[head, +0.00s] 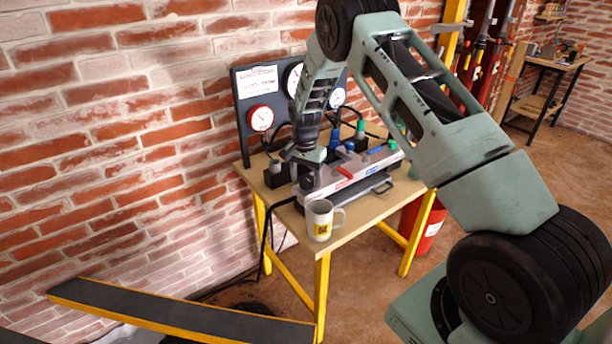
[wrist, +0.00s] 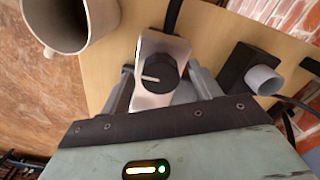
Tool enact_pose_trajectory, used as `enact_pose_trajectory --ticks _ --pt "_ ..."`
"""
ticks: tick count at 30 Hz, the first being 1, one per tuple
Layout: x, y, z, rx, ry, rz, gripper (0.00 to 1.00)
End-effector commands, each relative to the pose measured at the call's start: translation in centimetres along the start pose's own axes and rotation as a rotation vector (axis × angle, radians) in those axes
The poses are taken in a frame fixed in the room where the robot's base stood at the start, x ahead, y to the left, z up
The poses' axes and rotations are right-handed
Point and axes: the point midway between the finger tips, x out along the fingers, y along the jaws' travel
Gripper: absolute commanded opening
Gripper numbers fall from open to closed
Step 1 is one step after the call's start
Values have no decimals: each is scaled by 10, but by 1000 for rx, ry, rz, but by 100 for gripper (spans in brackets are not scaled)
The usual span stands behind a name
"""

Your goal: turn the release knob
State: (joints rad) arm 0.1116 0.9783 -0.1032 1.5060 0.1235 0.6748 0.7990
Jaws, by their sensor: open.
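The release knob, a round black knob with a pale pointer line, shows in the wrist view (wrist: 155,75) on a silver block at the end of the test unit. My gripper (wrist: 165,92) is open, with one finger on either side of the silver block and knob. I cannot tell whether the fingers touch it. In the head view my gripper (head: 308,165) is over the near left end of the silver test unit (head: 350,182), and the knob is mostly hidden by it.
A white mug (head: 320,222) stands at the table's front corner, close to my gripper; it also shows in the wrist view (wrist: 62,25). A dark gauge panel (head: 243,105) stands behind the unit. A black block with a grey cylinder (wrist: 255,75) is beside the knob.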

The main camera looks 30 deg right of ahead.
Motion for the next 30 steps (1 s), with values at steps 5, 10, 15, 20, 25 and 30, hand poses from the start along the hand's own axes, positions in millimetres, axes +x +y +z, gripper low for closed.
enact_pose_trajectory --ticks 5,10,15,20,25,30 --pt "0 0 0 0 0 0 57" --pt "0 0 0 0 0 0 18" --pt "0 0 0 -4 0 0 18" --pt "0 0 0 -35 1 -1 18" --pt "0 0 -1 -118 3 -1 18" --pt "0 0 -1 -251 5 -2 18"
